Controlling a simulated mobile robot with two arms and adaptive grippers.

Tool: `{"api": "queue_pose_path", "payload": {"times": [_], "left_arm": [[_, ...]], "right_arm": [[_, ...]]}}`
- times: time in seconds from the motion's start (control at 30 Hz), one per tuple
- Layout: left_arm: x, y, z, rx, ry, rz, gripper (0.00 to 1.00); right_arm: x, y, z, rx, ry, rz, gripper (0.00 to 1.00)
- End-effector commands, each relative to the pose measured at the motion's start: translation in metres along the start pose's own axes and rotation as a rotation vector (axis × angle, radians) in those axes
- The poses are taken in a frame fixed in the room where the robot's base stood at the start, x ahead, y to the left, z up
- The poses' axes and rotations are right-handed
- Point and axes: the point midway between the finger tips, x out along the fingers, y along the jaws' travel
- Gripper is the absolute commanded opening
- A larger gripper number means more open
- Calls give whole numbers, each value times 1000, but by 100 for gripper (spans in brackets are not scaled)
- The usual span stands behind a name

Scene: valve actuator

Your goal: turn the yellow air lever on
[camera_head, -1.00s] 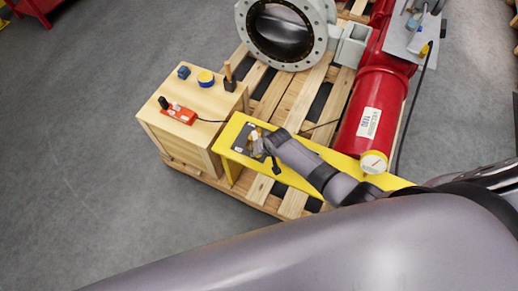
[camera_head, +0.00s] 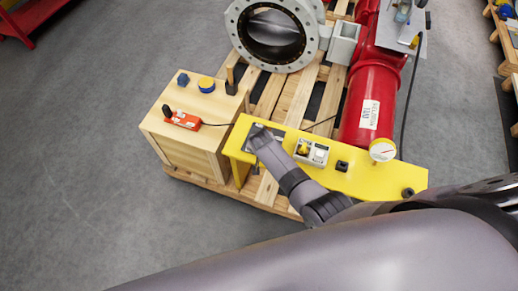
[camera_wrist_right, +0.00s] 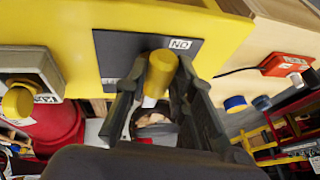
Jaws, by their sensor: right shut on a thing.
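The yellow air lever (camera_wrist_right: 161,70) stands out from a dark plate (camera_wrist_right: 112,48) on the yellow bench (camera_wrist_right: 170,15), seen in the right wrist view. An ON label (camera_wrist_right: 180,44) shows upside down beside it. My right gripper (camera_wrist_right: 160,88) is shut on the lever, with one dark finger on each side. In the head view the right gripper (camera_head: 258,136) is over the plate at the left end of the yellow bench (camera_head: 375,178) and hides the lever. My left gripper is not in view.
A box with a yellow knob (camera_head: 312,152) sits on the bench right of my gripper. A wooden cabinet (camera_head: 190,140) with an orange-red switch box (camera_head: 183,120) stands to the left. A red cylinder (camera_head: 368,105) and a grey flanged valve (camera_head: 240,25) are behind.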

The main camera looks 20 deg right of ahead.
Motion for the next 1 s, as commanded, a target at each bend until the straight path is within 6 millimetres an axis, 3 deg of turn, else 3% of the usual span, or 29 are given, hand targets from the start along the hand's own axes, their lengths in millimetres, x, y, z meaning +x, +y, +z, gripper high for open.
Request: {"api": "queue_pose_path", "payload": {"times": [0.4,0.43,0.73,1.0], "left_arm": [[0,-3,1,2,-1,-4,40],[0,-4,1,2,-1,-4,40],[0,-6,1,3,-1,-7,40],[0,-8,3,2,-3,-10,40]], "right_arm": [[0,0,0,8,-1,3,0],[0,0,0,8,-1,3,24],[0,0,0,6,1,3,43],[0,0,0,6,2,3,43]]}}
